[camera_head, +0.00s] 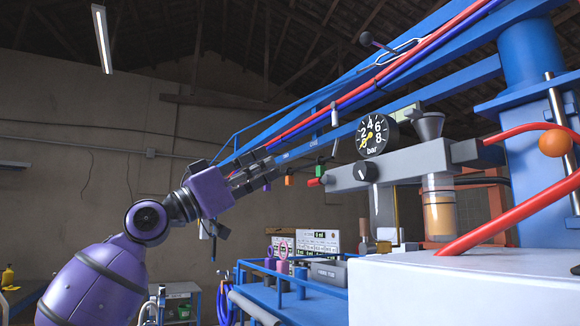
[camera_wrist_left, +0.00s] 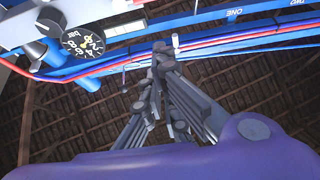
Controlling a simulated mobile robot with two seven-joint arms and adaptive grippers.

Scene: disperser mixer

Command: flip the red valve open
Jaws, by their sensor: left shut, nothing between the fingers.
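A small red piece (camera_head: 315,182), which looks like the red valve, sits at the left end of the grey block below the pressure gauge in the head view. Its exact position, flipped or not, is too small to tell. My left gripper (camera_head: 276,166) is shut and empty, just left of the red piece and slightly higher in the picture; the two look apart. In the left wrist view the fingers of this gripper (camera_wrist_left: 161,55) come together at the tips with nothing between them. My right gripper is in neither view.
The black pressure gauge (camera_head: 377,135) stands on the grey block (camera_head: 430,160), and shows in the left wrist view (camera_wrist_left: 82,43). Small orange (camera_head: 289,181) and green (camera_head: 320,171) pieces hang near my fingers. Blue beams with red and blue hoses run above. A white housing (camera_head: 450,290) fills the lower right.

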